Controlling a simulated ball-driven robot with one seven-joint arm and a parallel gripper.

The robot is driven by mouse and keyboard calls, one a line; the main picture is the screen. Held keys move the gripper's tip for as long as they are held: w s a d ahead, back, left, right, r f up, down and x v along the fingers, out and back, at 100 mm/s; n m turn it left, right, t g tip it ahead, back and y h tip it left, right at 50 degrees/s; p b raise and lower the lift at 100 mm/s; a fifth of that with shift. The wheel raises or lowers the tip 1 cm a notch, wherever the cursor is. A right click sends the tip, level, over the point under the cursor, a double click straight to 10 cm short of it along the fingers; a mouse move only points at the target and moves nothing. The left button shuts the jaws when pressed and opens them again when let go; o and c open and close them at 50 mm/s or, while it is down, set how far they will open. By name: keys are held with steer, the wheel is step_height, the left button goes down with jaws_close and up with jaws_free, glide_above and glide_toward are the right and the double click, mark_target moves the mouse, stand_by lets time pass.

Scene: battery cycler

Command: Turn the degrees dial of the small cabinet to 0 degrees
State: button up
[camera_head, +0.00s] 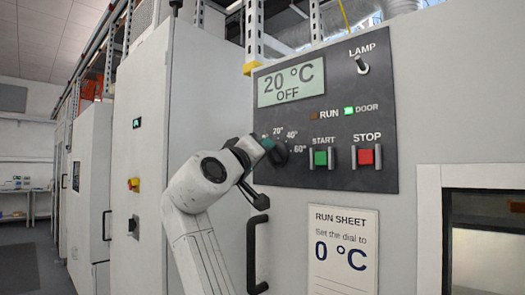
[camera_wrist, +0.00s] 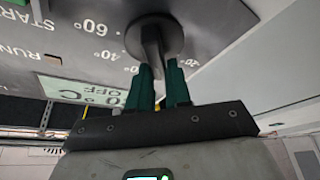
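The degrees dial (camera_head: 279,153) is a dark round knob on the cabinet's dark control panel (camera_head: 340,210), with marks for 20°, 40° and 60° around it. The 0° mark is mostly hidden behind my gripper. The display (camera_head: 291,82) reads 20 °C and OFF. My gripper (camera_head: 266,145) is at the dial from the left. In the wrist view the green fingers of my gripper (camera_wrist: 160,72) stand on either side of the dial's raised ridge (camera_wrist: 152,42) and appear closed on it. The dial's pointer direction cannot be made out.
Right of the dial are a green START button (camera_head: 320,158) and a red STOP button (camera_head: 366,157). A LAMP switch (camera_head: 362,66) is above. A run sheet (camera_head: 343,250) below says to set the dial to 0 °C. A black handle (camera_head: 256,255) stands below my gripper.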

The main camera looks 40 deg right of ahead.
steer(key=o, duration=0.4)
steer(key=shift+a+f, duration=0.1)
steer(key=b+v, duration=0.3)
steer(key=v, duration=0.7)
steer(key=shift+a, duration=0.25)
steer(key=shift+s+f, duration=0.1)
step_height(320, 180, down, 35)
steer(key=w+d+n+t+y, duration=0.2)
steer(key=n+y, duration=0.3)
steer(key=y, duration=0.4)
steer(key=s+a+f+g+y, duration=0.15)
steer(key=s+f, duration=0.25)
steer(key=f, duration=0.6)
steer(key=s+f+g+y, duration=0.1)
steer(key=s+f+y, duration=0.3)
steer(key=f, duration=0.6)
steer(key=s+a+f+g+y, duration=0.2)
steer(key=s+a+f, duration=0.2)
steer(key=s+f, duration=0.4)
steer(key=s+a+f+g+y, duration=0.2)
steer(key=s+f, duration=0.7)
steer(key=s, duration=0.9)
steer(key=shift+s+a+f+n+g+y, duration=0.15)
steer(key=shift+s+a+n+g+y, duration=0.25)
steer(key=shift+a+y, duration=0.45)
